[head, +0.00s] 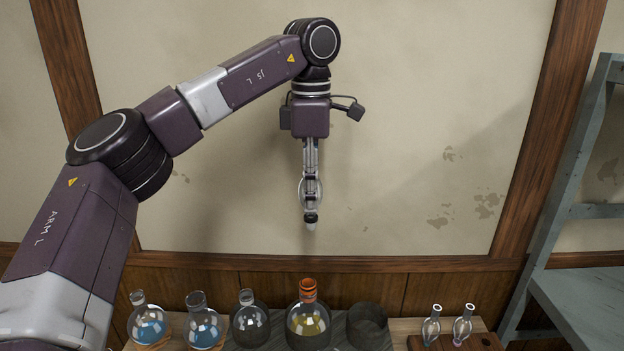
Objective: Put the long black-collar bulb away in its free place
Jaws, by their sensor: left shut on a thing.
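My left gripper (311,178) hangs fingers down in front of the wall, high above the bench. It is shut on a clear glass bulb with a black collar (311,217). The bulb is upright in line with the fingers, its black collar and pale tip pointing down; the fingers hide part of the glass. A wooden rack (487,342) at the bottom right holds two glass bulbs, a left one (431,328) and a right one (463,326). My right gripper is not in view.
Along the bench stand two blue-liquid flasks (149,327) (204,327), a dark clear flask (250,324), a yellow-liquid flask with an orange neck (308,321) and an empty dark round holder (367,328). A grey-blue shelf frame (572,190) rises at the right.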

